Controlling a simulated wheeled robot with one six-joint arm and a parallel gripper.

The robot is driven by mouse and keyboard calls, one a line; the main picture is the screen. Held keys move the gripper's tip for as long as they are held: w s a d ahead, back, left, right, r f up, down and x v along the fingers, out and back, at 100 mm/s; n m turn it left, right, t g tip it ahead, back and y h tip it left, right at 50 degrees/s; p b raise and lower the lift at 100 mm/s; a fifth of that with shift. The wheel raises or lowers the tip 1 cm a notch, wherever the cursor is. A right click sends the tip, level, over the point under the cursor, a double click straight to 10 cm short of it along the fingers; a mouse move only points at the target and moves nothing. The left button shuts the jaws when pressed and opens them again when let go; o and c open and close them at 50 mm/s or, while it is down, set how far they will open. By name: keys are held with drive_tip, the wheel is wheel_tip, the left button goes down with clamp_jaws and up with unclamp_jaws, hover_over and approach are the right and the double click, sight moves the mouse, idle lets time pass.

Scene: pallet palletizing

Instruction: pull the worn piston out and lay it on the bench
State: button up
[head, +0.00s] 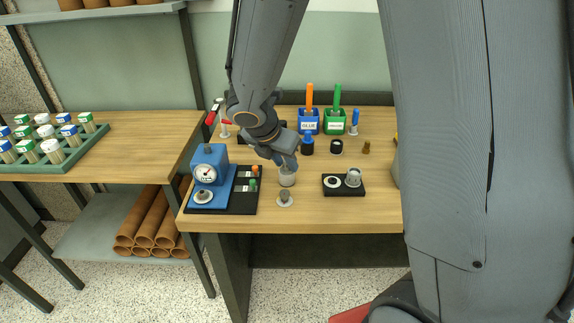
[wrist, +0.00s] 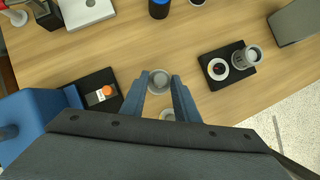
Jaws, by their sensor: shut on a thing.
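My gripper (head: 284,165) points down at the front middle of the wooden bench. Its fingers (wrist: 162,84) are shut on a pale grey round cylinder (head: 287,180), which also shows between the fingertips in the wrist view (wrist: 159,76). I cannot tell whether this is the worn piston itself or a housing around it, nor whether it touches the bench. A grey post on a pale disc (head: 285,200) stands just in front of it. In the wrist view that post is mostly hidden behind my gripper.
A blue dial-gauge stand (head: 210,165) on a black board is at left. A black tray (head: 343,190) with a white ring and a grey cylinder is at right. Blue (head: 308,124) and green (head: 333,126) bins stand behind. Bare bench lies between cylinder and tray.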

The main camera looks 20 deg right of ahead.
clamp_jaws()
drive_tip(key=shift+r, duration=0.15)
wheel_tip(320, 180, up, 8)
drive_tip(key=p, duration=0.8)
drive_tip(key=shift+f, duration=0.25)
idle(0.6)
drive_tip(key=g+y+p, duration=0.1)
drive_tip(key=p, duration=0.5)
drive_tip(key=shift+s+d, duration=0.3)
drive_tip(key=shift+d, duration=0.1)
drive_tip(key=s+d+f+g+y+b, duration=0.2)
drive_tip(key=g+y, duration=0.1)
drive_tip(key=y, duration=0.1)
drive_tip(key=s+d+f+g+y+b, duration=0.2)
drive_tip(key=d+g+y+b, duration=0.1)
drive_tip(key=g+y, duration=0.1)
drive_tip(key=s+d+f+g+y+b, duration=0.1)
drive_tip(key=d+f+g+y+b, duration=0.1)
drive_tip(key=d+g+y, duration=0.1)
drive_tip(key=shift+s+d+g+y+b, duration=0.3)
drive_tip(key=shift+s+g+y, duration=0.1)
drive_tip(key=shift+g+y, duration=0.25)
drive_tip(key=shift+a+f+b, duration=0.15)
drive_tip(key=shift+f+b, duration=0.55)
drive_tip(key=shift+f, duration=0.95)
